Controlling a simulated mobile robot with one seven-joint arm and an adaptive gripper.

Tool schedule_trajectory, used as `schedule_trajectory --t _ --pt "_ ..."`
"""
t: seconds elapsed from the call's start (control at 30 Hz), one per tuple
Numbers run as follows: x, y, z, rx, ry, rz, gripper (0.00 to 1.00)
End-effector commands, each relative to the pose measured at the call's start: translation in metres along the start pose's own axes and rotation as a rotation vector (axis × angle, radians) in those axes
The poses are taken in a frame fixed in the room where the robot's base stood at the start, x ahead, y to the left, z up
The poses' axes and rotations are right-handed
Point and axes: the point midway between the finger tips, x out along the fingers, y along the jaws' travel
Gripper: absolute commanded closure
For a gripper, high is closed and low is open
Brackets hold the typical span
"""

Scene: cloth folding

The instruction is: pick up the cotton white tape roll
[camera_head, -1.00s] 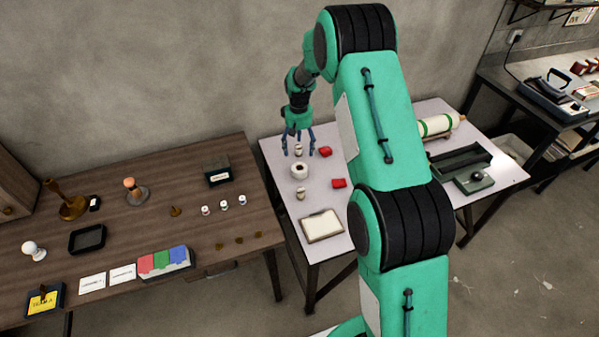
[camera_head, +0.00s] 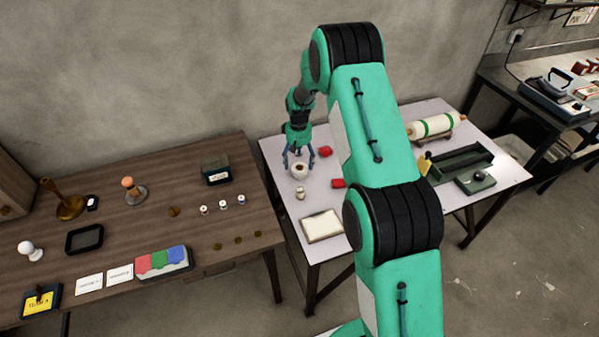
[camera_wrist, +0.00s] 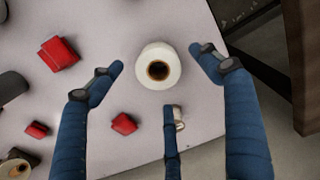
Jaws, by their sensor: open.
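The white tape roll (camera_head: 300,172) stands on the pale table with its brown core hole facing up. In the wrist view the roll (camera_wrist: 147,84) lies between the tips of my two outer blue fingers, with visible gaps on both sides. My gripper (camera_head: 299,162) is open and empty, above and slightly behind the roll in the head view. In the wrist view my gripper (camera_wrist: 156,60) also shows a third finger below the roll. Whether any finger touches the roll, I cannot tell.
A framed pale board (camera_head: 322,226) lies nearer the front edge. A wooden table (camera_head: 130,220) stands to the left.

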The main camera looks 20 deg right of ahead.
Motion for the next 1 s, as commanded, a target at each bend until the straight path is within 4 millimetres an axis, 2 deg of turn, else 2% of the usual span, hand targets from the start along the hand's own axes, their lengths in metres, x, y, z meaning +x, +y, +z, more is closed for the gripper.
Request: schedule_trajectory --t 0.27,0.63,1.0 --pt "0.01 0.001 0.0 0.0 -0.001 0.0 0.22" --pt "0.049 0.003 0.0 0.0 -0.001 0.0 0.22" --pt "0.052 0.003 0.0 0.0 0.0 0.0 0.22"
